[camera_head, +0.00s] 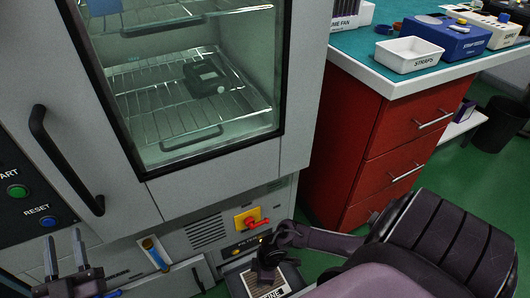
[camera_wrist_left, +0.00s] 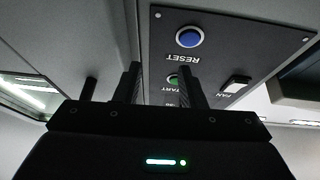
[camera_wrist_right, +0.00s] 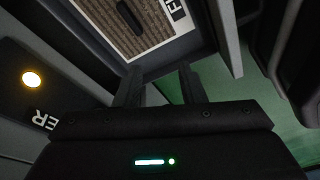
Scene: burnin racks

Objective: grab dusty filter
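A framed filter panel (camera_head: 268,284) with a partly hidden label, of which "INE" can be read, shows low at the cabinet's base in the head view. In the right wrist view the filter (camera_wrist_right: 105,17) is brown-grey and pleated, with a dark oval handle. My right gripper (camera_wrist_right: 160,85) is open and empty, its fingertips just below the filter's lower edge in that view, apparently not on the handle. In the head view its dark hand partly covers the filter. My left gripper (camera_head: 66,252) is open and empty, in front of the cabinet at lower left.
The grey cabinet has a glass door (camera_head: 190,75) with wire shelves, a black door handle (camera_head: 62,160), a red-and-yellow switch (camera_head: 251,221) and a blue reset button (camera_wrist_left: 189,38). A red drawer unit (camera_head: 365,140) stands at right, carrying a white straps tray (camera_head: 408,56).

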